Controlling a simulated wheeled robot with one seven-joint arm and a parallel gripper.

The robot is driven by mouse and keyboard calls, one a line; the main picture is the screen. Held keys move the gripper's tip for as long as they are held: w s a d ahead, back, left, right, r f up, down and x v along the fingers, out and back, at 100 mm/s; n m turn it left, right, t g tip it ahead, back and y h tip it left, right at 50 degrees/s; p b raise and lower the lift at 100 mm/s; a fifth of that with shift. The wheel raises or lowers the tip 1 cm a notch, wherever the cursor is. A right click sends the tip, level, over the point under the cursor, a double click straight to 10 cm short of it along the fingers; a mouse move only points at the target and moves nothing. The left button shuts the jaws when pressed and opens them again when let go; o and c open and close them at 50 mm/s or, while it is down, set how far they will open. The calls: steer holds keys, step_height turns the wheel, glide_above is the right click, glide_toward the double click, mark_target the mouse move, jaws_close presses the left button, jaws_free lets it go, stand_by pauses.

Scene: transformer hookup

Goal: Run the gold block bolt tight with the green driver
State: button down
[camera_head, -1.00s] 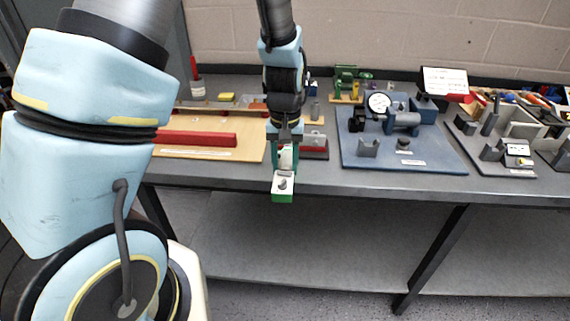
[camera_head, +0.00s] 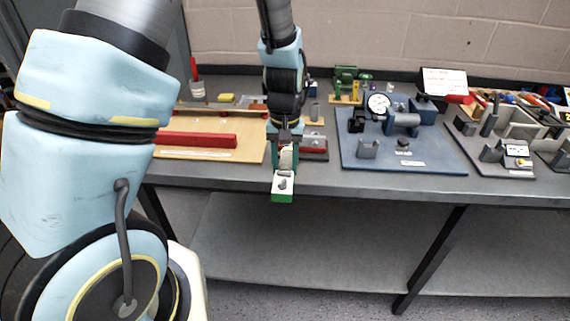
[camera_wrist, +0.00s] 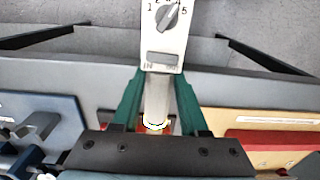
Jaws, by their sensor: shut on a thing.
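The green driver (camera_head: 284,187) has a green lower edge and a pale face with a dark dial. The dial, numbers and a small grey window also show in the wrist view (camera_wrist: 163,35). My gripper (camera_head: 286,158) is shut on the driver and holds it at the front of the bench. In the wrist view the teal fingers (camera_wrist: 157,100) stand on either side of the driver's pale barrel. A small yellow and red patch shows around the barrel's far end; I cannot tell whether it is the gold block bolt. The contact there is hidden.
A wooden board with a red bar (camera_head: 200,139) lies to the left. A dark block with red and white (camera_head: 314,148) sits just right of my gripper. A blue plate (camera_head: 425,158) with a dial gauge (camera_head: 378,104) is further right. Open floor lies before the bench.

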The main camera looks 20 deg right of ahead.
mark_target(283, 176)
stand_by(0.3)
steer(key=shift+s+a, duration=0.3)
steer(key=shift+s, duration=0.35)
steer(key=shift+s+a, duration=0.35)
steer(key=shift+s, duration=0.35)
steer(key=shift+s+a, duration=0.3)
steer(key=shift+s, duration=0.35)
